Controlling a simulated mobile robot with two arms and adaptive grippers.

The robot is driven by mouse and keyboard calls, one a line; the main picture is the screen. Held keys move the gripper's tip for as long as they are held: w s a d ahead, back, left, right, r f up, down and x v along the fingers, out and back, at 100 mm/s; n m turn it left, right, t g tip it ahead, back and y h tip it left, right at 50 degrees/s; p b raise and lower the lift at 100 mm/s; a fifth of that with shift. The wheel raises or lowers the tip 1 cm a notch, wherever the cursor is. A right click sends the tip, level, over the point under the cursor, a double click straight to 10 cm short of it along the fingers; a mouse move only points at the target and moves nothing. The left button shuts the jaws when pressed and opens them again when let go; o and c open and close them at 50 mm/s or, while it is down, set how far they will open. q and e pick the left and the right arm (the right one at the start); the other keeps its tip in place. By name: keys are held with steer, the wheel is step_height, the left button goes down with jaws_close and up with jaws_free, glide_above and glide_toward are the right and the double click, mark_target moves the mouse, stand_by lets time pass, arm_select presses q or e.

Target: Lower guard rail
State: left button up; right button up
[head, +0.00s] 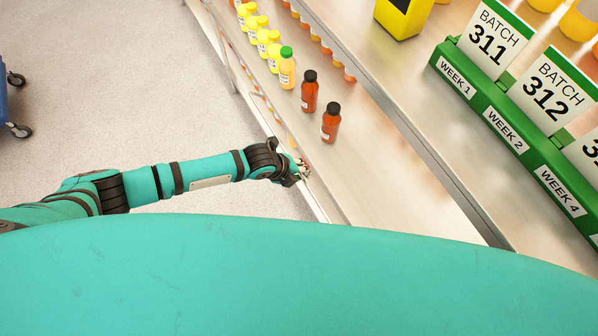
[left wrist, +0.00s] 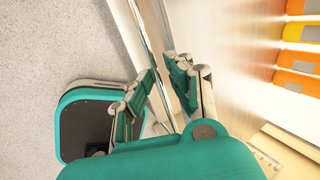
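The guard rail is a thin, shiny metal bar along the shelf's front edge; in the left wrist view the rail (left wrist: 152,50) runs diagonally down between my fingers. My left gripper (head: 303,170) is at the shelf's front edge in the head view, below the two dark-capped bottles. In the left wrist view the left gripper (left wrist: 161,72) has its fingers apart, one on each side of the rail. I cannot tell whether either finger touches it. My right gripper is not in view.
A green batch-sign holder (head: 500,130) stands on the upper shelf. A wheeled blue object (head: 4,100) is at far left. The floor (head: 110,90) between is clear.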

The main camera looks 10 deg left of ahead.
arm_select(q)
steer(key=shift+o, duration=0.9)
steer(key=v, duration=1.2)
